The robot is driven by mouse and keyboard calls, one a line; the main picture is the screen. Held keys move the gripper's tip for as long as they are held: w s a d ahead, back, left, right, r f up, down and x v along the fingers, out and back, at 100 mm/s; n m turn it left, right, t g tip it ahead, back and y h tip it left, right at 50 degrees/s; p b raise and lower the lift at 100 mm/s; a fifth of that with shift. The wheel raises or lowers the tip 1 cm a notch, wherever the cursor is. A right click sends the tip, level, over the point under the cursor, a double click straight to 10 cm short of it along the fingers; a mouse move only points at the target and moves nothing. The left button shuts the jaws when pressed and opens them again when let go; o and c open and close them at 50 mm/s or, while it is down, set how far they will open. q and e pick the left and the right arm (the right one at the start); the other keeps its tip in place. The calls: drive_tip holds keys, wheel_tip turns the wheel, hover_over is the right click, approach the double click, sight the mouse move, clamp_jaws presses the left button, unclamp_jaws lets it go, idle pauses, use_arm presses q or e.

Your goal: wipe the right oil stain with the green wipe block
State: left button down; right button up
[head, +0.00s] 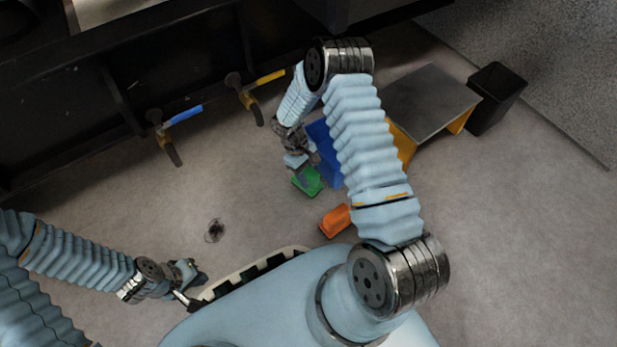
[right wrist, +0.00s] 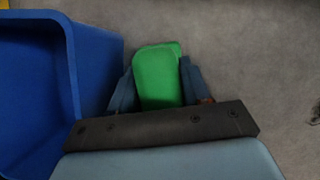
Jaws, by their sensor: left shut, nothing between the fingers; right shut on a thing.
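The green wipe block (head: 308,182) is at my right gripper (head: 304,172), just left of a blue bin. In the right wrist view the green block (right wrist: 158,75) sits between the two fingers, and the gripper is shut on it. Whether the block touches the floor I cannot tell. A dark oil stain (head: 215,230) lies on the floor, left of and nearer than the green block. It is the only stain I make out in the head view; a dark patch (right wrist: 316,115) shows at the right wrist view's edge. My left gripper (head: 197,277) is shut and empty at lower left.
The blue bin (head: 322,145) stands close beside the right gripper, partly behind my arm. An orange block (head: 335,221) lies on the floor. A grey-topped table (head: 430,100) and black bin (head: 496,95) stand right. Blue (head: 186,115) and yellow (head: 270,77) valve handles stick out from the genset.

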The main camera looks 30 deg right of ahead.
drive_tip(key=shift+r+p, duration=1.55)
drive_tip(key=shift+r, duration=1.45)
